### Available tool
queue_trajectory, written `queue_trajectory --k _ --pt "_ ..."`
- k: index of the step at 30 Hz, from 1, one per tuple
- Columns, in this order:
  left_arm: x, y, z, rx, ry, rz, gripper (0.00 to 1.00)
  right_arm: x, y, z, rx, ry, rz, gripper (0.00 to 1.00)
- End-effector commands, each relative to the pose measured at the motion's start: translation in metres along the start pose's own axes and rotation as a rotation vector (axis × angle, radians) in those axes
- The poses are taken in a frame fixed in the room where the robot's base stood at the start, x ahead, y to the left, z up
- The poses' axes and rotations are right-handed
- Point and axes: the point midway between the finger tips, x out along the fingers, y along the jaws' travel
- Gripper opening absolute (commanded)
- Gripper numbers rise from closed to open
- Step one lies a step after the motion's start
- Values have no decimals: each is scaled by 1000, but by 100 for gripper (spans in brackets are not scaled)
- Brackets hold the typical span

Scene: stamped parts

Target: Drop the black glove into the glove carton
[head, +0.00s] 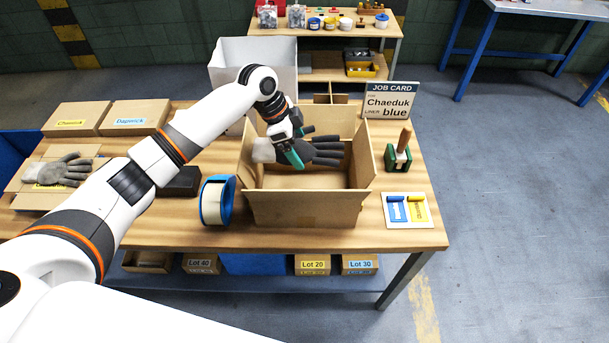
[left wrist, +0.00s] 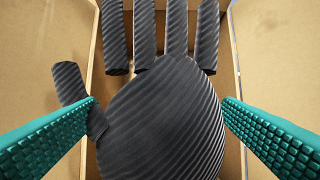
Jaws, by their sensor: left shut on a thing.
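My left gripper (head: 293,153) is shut on the black glove (head: 325,151), dark grey with a paler cuff. It holds the glove over the opening of the large open brown carton (head: 305,208), with the fingers pointing right. In the left wrist view the ribbed black glove (left wrist: 165,120) lies between the teal fingers of my left gripper (left wrist: 160,135), with the carton walls (left wrist: 275,70) on both sides. I cannot tell how far the glove is above the carton floor. My right gripper is not in view.
A grey glove (head: 57,170) lies on a flat box at the left. Two closed, labelled cartons (head: 135,117) stand behind it. A tape roll (head: 216,201) stands left of the open carton. A job card (head: 390,100), a green stamp (head: 398,155) and a colour card (head: 408,210) are at the right.

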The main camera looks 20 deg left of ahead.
Motion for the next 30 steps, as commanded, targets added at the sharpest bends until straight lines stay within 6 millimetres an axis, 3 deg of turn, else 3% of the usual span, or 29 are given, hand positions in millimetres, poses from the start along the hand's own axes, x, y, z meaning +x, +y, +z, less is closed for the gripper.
queue_trajectory --k 2,3,5,12,16,30 --pt "-1 0 0 0 0 0 66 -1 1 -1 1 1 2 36" --pt "-1 0 0 0 0 0 93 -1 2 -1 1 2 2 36" --pt "-1 0 0 0 0 0 100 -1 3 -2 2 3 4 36" --pt "-2 0 0 0 0 0 100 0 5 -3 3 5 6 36" --pt "-13 1 0 1 -1 2 100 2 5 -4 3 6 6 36" --pt "-104 1 0 0 0 3 100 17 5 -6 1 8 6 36"
